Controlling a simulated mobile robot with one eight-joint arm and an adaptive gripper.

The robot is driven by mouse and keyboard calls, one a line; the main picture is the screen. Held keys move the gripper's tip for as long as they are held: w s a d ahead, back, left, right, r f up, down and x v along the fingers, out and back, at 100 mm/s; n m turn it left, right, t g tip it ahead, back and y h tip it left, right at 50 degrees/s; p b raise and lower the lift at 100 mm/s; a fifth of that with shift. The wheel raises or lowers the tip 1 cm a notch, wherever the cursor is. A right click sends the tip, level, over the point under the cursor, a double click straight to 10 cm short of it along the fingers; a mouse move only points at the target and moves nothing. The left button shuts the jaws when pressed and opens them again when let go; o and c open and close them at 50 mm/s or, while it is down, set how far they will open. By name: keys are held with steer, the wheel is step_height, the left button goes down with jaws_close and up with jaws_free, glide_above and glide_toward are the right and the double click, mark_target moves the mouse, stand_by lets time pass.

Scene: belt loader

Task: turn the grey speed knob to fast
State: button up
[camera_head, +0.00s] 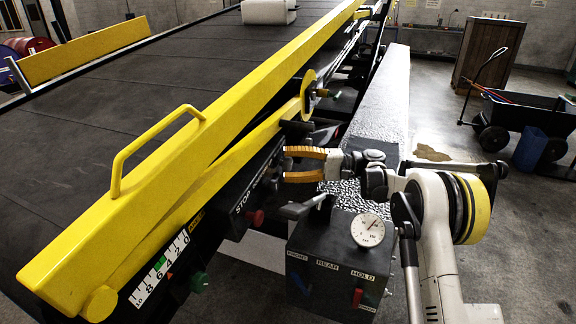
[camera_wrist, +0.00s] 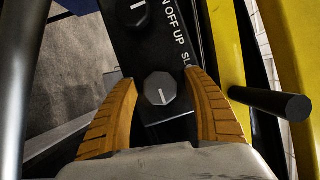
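The grey speed knob (camera_wrist: 160,89) shows in the wrist view as a faceted knob with a short white line on its face. It sits on a black panel (camera_wrist: 180,126) between the fingers of my gripper (camera_wrist: 161,80). Dark gaps show on both sides, so the gripper is open and not visibly touching the knob. Lettering starting "SL" stands to the knob's upper right; no "fast" label is readable. In the head view my gripper (camera_head: 287,164) has its orange fingers apart, pointing left at the far end of the panel (camera_head: 240,195). The knob cannot be made out there.
A black knob (camera_wrist: 133,12) is above the grey one in the wrist view. A black rod (camera_wrist: 270,103) juts out right of the fingers. A red button (camera_head: 257,218) and a dark control box (camera_head: 330,290) with a dial gauge (camera_head: 367,230) are nearby.

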steer(key=d, duration=1.2)
steer(key=shift+w, duration=0.25)
steer(key=s+a+r+m+t+h, duration=0.1)
steer(key=s+r+t+h, duration=0.1)
steer(key=s+r+h, duration=0.35)
steer(key=s+a+r+m+t+h, duration=0.2)
steer(key=s+h, duration=0.1)
steer(key=s, duration=0.6)
steer(key=s+d+f+n+t+h, duration=0.1)
steer(key=s+d+f+h, duration=0.2)
steer(key=s, duration=0.5)
steer(key=s+d+f+t+h, duration=0.1)
steer(key=s+d+f+h, duration=0.2)
steer(key=s+d, duration=0.2)
steer(key=s+d+f+n+t+h, duration=0.1)
steer(key=s+d+f+t+h, duration=0.1)
steer(key=s, duration=0.9)
steer(key=d+f+h, duration=0.1)
steer(key=d, duration=0.1)
steer(key=shift+s+d+n, duration=0.3)
steer(key=shift+s+d, duration=0.05)
steer(key=shift+d, duration=0.05)
